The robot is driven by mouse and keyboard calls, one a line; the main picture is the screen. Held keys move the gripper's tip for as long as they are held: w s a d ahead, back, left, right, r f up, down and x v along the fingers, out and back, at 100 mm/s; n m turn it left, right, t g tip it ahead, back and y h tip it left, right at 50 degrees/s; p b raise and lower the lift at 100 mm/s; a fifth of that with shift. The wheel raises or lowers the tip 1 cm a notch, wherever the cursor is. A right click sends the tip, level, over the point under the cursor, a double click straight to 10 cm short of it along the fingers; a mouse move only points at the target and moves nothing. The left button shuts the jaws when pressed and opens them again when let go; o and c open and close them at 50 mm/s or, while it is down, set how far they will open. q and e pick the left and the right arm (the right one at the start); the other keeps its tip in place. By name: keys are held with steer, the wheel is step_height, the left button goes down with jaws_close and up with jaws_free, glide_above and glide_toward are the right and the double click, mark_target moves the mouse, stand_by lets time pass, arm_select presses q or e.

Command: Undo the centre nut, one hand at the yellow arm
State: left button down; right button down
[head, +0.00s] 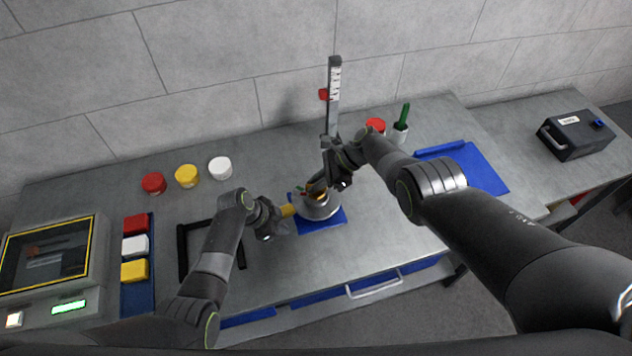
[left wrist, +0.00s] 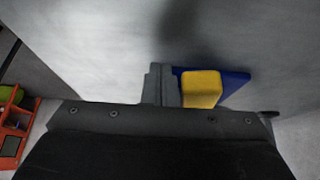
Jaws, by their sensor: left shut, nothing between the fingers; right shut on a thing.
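The hub (head: 318,208) is a grey round unit on a blue mat (head: 330,223) in the middle of the bench. Its yellow arm (head: 288,210) points left, and shows as a yellow block in the left wrist view (left wrist: 202,88). My left gripper (head: 277,213) is shut and empty, right beside the yellow arm; its closed fingers (left wrist: 160,85) appear left of the block. I cannot tell whether they touch. My right gripper (head: 319,187) is shut at the top centre of the hub, where the centre nut is; the gripper mostly hides the nut.
A ruled upright gauge (head: 334,95) stands behind the hub. Red (head: 154,183), yellow (head: 187,176) and white (head: 220,168) pots stand at the back left. A black frame (head: 182,250) lies left of my left gripper. A blue mat (head: 478,170) lies at the right.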

arm_select(q)
steer(key=shift+w+a, duration=0.4)
steer(key=shift+w, duration=0.25)
steer(key=shift+w+a, duration=0.35)
steer(key=shift+w, duration=0.3)
steer(key=shift+w+a, duration=0.2)
steer(key=shift+w, duration=0.55)
steer(key=shift+w+a, duration=0.2)
steer(key=shift+w, duration=0.65)
steer(key=shift+w, duration=1.35)
